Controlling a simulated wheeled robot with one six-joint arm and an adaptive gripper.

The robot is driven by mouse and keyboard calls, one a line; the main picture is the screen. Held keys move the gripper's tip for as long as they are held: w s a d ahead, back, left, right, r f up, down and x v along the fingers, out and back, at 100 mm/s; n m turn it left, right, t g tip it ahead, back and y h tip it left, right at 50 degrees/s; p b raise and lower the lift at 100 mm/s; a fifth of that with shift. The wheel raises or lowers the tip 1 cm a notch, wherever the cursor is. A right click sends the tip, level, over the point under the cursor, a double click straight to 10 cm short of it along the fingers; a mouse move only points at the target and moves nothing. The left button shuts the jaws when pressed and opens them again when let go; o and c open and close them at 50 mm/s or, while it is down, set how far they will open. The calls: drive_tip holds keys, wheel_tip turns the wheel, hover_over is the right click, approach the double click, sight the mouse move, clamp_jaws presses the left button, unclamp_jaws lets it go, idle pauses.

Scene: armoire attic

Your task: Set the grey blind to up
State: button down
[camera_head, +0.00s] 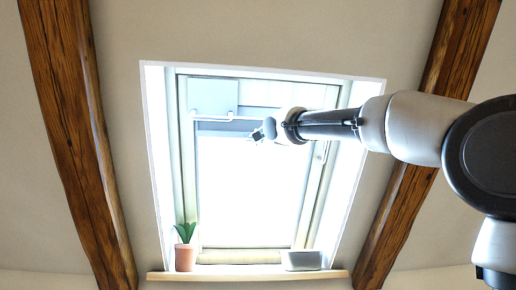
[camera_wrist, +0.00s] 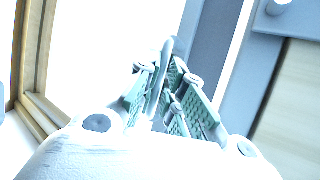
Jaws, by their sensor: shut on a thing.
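The grey blind (camera_head: 225,126) shows as a short blue-grey band across the upper part of the skylight window, with bright glass below it. It also shows as a blue-grey strip in the wrist view (camera_wrist: 207,35), beside the bright glass. My gripper (camera_head: 262,132) is at the right part of this band. In the wrist view my gripper (camera_wrist: 165,88) has its ribbed fingers shut on a thin grey loop-shaped pull (camera_wrist: 166,62). My gripper hides part of the blind in the head view.
A pale box-like panel (camera_head: 213,96) sits at the window's upper left. A potted plant (camera_head: 185,250) and a light-coloured box (camera_head: 303,260) stand on the wooden sill (camera_head: 240,274). Dark wooden beams (camera_head: 78,120) flank the window. The space before the lower glass is clear.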

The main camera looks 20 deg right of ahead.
drive_tip(key=c, duration=1.8)
unclamp_jaws()
drive_tip(key=v, duration=1.2)
drive_tip(key=shift+s+a, duration=0.1)
drive_tip(key=shift+o, duration=0.4)
